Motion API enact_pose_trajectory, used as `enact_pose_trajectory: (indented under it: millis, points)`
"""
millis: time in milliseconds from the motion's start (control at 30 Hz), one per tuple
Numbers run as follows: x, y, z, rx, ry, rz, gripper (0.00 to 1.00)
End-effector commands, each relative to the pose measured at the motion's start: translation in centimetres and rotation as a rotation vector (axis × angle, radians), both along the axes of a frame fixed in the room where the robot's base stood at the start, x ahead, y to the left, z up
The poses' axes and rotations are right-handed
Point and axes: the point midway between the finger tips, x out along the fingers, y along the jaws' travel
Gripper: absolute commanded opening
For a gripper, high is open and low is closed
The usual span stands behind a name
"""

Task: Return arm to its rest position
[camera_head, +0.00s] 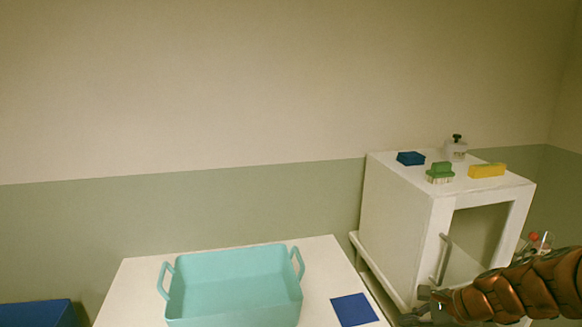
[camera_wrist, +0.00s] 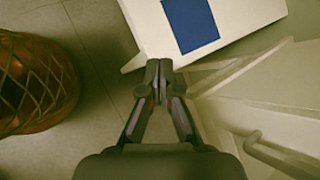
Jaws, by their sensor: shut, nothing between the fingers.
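My arm reaches in from the lower right of the head view. My gripper (camera_head: 428,302) is in front of the white cabinet, near its lower front. In the wrist view my gripper (camera_wrist: 159,68) is shut, with its fingertips together and nothing between them. Beyond the tips lies the corner of the white table (camera_wrist: 245,22) with a flat blue square (camera_wrist: 190,24) on it. The blue square also shows in the head view (camera_head: 354,309), to the left of my gripper.
A teal tray (camera_head: 234,284) with two handles stands on the table. The white cabinet (camera_head: 398,222) has an open front and a handle close to my arm. On top are a blue block (camera_head: 410,158), green brush (camera_head: 440,170), yellow block (camera_head: 487,170) and bottle (camera_head: 456,149).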

Motion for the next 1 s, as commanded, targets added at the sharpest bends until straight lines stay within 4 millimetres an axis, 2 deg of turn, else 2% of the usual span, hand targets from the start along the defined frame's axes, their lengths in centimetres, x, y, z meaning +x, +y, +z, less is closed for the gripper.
enact_pose_trajectory:
  millis: [33, 100, 300, 400, 533, 700, 900, 1000]
  points:
    - [-0.8, 2.3, 1.0, -0.041, -0.009, 0.097, 0.0]
    - [-2.2, 5.0, 2.0, -0.093, -0.022, 0.224, 0.0]
    - [-7.3, 11.0, 3.9, -0.239, -0.045, 0.576, 0.0]
    - [-10.2, 13.0, 4.6, -0.309, -0.053, 0.743, 0.0]
    - [-14.1, 14.7, 5.5, -0.397, -0.057, 0.95, 0.0]
    - [-19.4, 15.5, 6.3, -0.51, -0.052, 1.206, 0.0]
    - [-24.9, 14.6, 7.2, -0.627, -0.03, 1.468, 0.0]
    - [-27.0, 13.9, 7.5, -0.665, -0.017, 1.564, 0.0]
